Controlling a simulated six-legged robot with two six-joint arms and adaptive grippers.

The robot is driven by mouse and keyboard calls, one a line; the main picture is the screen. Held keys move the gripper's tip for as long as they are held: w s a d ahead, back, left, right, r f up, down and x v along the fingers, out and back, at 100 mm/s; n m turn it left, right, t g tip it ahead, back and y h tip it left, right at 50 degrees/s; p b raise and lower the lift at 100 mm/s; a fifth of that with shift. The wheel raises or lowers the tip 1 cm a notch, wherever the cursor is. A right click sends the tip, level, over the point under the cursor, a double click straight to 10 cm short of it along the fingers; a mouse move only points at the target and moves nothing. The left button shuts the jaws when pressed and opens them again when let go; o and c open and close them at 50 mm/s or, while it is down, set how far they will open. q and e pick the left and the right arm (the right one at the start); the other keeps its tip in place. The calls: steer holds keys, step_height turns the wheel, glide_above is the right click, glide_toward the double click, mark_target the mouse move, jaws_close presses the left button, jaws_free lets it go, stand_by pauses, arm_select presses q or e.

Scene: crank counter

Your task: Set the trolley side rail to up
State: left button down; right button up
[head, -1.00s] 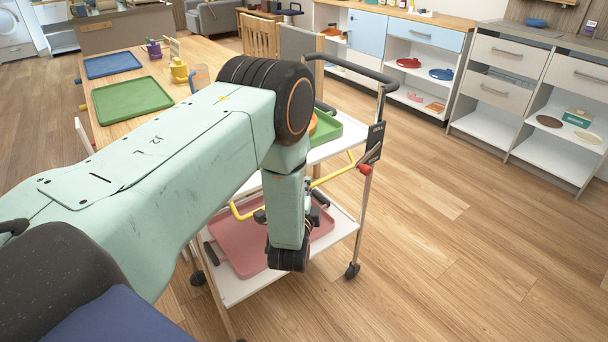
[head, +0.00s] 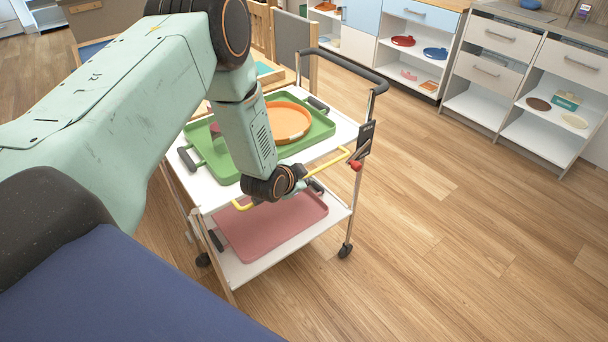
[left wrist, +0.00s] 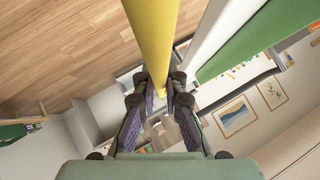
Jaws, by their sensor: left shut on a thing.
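The trolley (head: 222,194) has a yellow side rail (head: 327,168) along its near side, about level with the edge of the top shelf. My left gripper (head: 299,186) is at the middle of the rail, and my forearm hides part of it. In the left wrist view the yellow rail (left wrist: 154,40) runs between the fingers (left wrist: 160,100), which are shut on it. A red knob (head: 356,165) sits on the trolley's right post, below a dark label plate (head: 365,139). My right gripper is not in view.
The top shelf holds a green tray (head: 318,129) with an orange round dish (head: 287,122). A pink tray (head: 270,229) lies on the lower shelf. A dark push handle (head: 345,68) rises at the right end. Floor to the right is clear; cabinets (head: 490,65) stand behind.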

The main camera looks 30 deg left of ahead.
arm_select(q)
steer(key=shift+w+a+r+n+g+h+b, duration=0.35)
steer(key=shift+a+r+n+g+h+b, duration=0.7)
steer(key=shift+h, duration=1)
steer(key=shift+w+a+r+n+g+h+b, duration=0.3)
steer(key=shift+a+n+h+b, duration=0.4)
steer(key=shift+n+h+b, duration=1.05)
steer(key=shift+w+a+r+n+g+h+b, duration=0.5)
steer(key=shift+a+n+g+h+b, duration=0.35)
steer(key=shift+h, duration=1.55)
steer(key=shift+t, duration=0.3)
steer(key=c, duration=1.4)
jaws_free()
steer(key=shift+s+a, duration=0.1)
